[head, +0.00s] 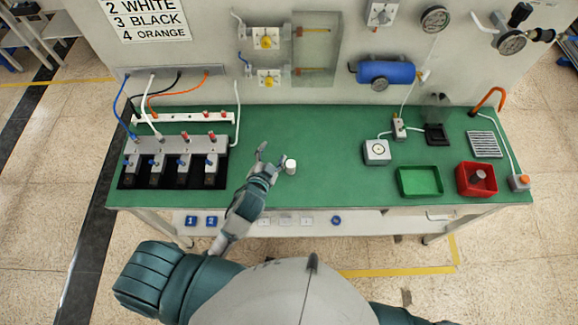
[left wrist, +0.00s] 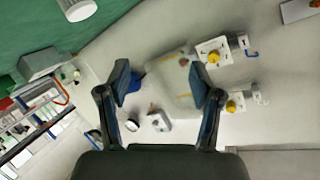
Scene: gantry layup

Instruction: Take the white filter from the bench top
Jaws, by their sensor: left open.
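The white filter (head: 290,166) is a small white cylinder standing on the green bench top (head: 330,150), near the middle. It also shows at the upper left of the left wrist view (left wrist: 77,8), partly cut off by the frame edge. My left gripper (head: 270,154) is over the bench just left of the filter, with its fingers apart. In the left wrist view the open fingers (left wrist: 162,85) have nothing between them, and the filter lies outside them. My right gripper is not seen; only part of an arm shows at the lower right of the head view.
A valve block (head: 175,155) with hoses stands at the left of the bench. A blue cylinder (head: 385,73) is on the back panel. The bench around the filter is clear.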

